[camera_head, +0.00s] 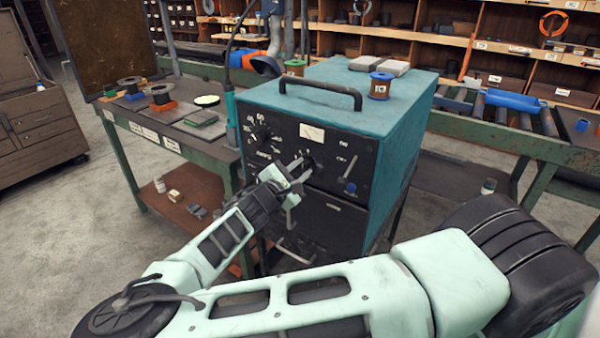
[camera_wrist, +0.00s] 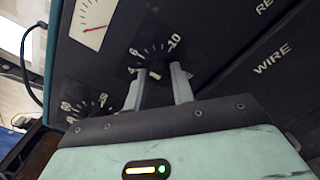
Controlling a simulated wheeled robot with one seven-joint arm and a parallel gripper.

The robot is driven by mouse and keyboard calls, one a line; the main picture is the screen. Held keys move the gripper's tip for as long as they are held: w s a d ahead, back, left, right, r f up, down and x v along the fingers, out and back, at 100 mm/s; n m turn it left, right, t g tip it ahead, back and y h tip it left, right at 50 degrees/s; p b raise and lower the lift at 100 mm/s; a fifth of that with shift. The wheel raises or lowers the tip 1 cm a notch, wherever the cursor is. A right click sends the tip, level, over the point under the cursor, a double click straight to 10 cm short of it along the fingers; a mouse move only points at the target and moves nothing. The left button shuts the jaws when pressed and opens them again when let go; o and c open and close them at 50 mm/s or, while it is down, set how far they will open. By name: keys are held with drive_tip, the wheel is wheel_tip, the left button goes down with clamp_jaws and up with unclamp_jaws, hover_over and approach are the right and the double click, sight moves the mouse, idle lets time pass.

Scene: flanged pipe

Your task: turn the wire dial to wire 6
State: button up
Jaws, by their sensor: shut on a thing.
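A welding-machine-like teal box (camera_head: 405,125) has a black front panel (camera_head: 330,215). My gripper (camera_head: 302,169) reaches the panel below the white meter (camera_head: 312,133). In the wrist view my gripper (camera_wrist: 165,78) has its two fingers either side of a small dial knob (camera_wrist: 155,75) and is shut on it. A scale of white ticks surrounds this knob, with a 10 at its upper right. The pointer's exact setting is hard to read. A "WIRE" label (camera_wrist: 271,58) stands to the right in the wrist view. The knob is largely hidden in the head view.
Another dial (camera_head: 262,134) sits left of the meter. A blue-tipped lever (camera_head: 350,187) is on the panel's right. A handle (camera_head: 320,88) and a copper-coloured spool (camera_head: 380,87) are on the box top. A green workbench (camera_head: 120,108) with spools stands left; a roller conveyor (camera_head: 520,115) lies right.

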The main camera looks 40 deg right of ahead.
drive_tip(key=shift+m, duration=0.3)
drive_tip(key=o, duration=1)
drive_tip(key=b+v, duration=0.4)
drive_tip(key=v, duration=1.3)
drive_tip(key=shift+s+a, duration=0.1)
drive_tip(key=shift+a, duration=0.1)
